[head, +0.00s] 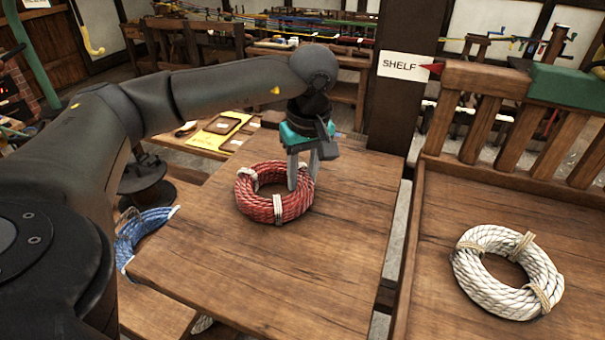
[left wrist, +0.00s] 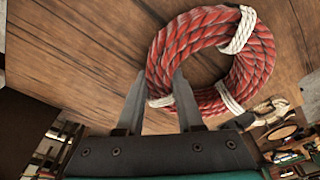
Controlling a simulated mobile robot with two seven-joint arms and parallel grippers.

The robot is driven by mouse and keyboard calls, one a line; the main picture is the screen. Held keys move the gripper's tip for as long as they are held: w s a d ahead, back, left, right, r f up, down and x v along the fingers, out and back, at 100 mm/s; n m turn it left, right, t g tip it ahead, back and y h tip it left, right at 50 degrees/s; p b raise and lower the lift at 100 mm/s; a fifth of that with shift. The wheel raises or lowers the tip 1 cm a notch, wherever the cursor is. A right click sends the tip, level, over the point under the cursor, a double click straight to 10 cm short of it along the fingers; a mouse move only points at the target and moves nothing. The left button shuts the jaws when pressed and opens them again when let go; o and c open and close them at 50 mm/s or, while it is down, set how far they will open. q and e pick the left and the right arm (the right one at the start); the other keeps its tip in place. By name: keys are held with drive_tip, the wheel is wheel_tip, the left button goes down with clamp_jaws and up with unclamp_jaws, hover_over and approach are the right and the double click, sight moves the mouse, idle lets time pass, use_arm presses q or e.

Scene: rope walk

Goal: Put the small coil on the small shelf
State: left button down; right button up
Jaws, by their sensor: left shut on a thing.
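A red rope coil (head: 275,205) with white bindings is at the wooden table top (head: 290,285) in the head view, and I cannot tell whether it rests on it or is slightly raised. My left gripper (head: 301,180) comes down over the coil's right rim, shut on it. In the left wrist view the red coil (left wrist: 255,65) lies partly between the two fingers (left wrist: 157,82). A white rope coil (head: 482,294) lies flat on the wooden surface at the right (head: 445,300). My right gripper is not in view.
A post with a "SHELF" sign (head: 403,65) and red arrow pointing right stands behind the gap between the two surfaces. A slatted wooden rail (head: 485,85) backs the right surface. Blue rope (head: 140,235) lies at the left. The table's front is clear.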

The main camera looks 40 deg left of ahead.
use_arm(q)
drive_tip(key=c, duration=0.5)
unclamp_jaws()
drive_tip(key=shift+c, duration=0.2)
wheel_tip(320, 180, up, 12)
drive_tip(key=d, duration=0.1)
drive_tip(key=shift+s+d+p, duration=0.35)
drive_tip(key=shift+p, duration=0.1)
